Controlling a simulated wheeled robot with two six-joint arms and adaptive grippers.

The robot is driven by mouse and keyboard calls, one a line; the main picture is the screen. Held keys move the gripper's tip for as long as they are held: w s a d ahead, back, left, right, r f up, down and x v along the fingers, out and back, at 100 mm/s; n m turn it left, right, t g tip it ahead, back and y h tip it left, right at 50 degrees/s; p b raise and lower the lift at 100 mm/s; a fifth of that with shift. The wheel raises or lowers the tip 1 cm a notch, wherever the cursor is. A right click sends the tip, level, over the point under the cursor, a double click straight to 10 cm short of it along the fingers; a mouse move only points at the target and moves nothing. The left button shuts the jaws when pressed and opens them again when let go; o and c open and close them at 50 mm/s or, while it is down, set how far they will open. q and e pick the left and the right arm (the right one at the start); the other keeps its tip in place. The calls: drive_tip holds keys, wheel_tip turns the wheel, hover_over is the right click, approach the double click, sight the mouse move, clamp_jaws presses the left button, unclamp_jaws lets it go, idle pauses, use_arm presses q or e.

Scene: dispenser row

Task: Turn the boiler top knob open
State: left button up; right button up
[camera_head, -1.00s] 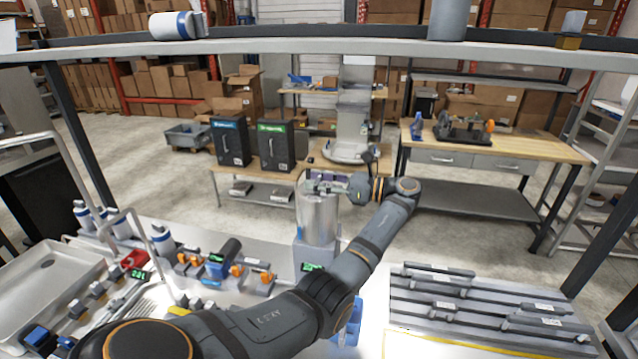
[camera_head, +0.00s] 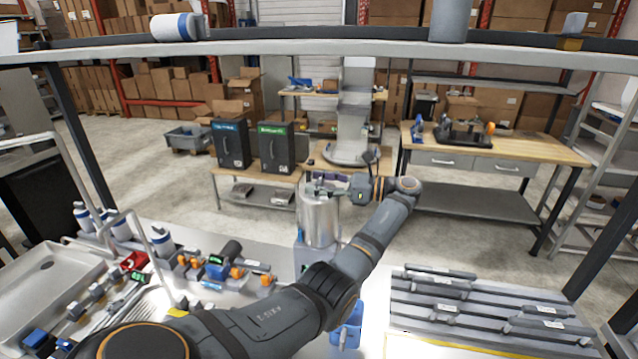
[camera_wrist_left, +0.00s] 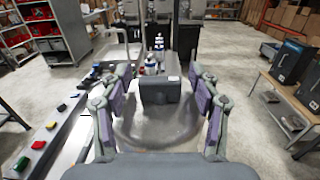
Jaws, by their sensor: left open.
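The boiler (camera_head: 319,222) is a shiny metal cylinder behind the middle of the bench. My left gripper (camera_head: 324,184) is over its top, with the arm coming across from the lower left. In the left wrist view the round boiler top (camera_wrist_left: 150,132) lies below the fingers. A dark grey block, which looks like the top knob (camera_wrist_left: 160,92), sits between the open fingers of my left gripper (camera_wrist_left: 158,75). Gaps show on both sides of the block, and the purple pads look apart from it. In the head view the knob is hidden by the gripper. My right gripper is not in view.
Orange-handled valves (camera_head: 237,272) and a sink (camera_head: 48,268) are left of the boiler. A rack of grey bars (camera_head: 480,310) is at the right. A shelf (camera_head: 330,48) crosses above. Bottles (camera_wrist_left: 158,48) stand beyond the knob in the wrist view.

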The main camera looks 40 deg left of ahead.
sight(319, 180)
use_arm(q)
wheel_tip(319, 180, up, 10)
drive_tip(key=shift+r, duration=0.1)
idle(0.4)
idle(0.5)
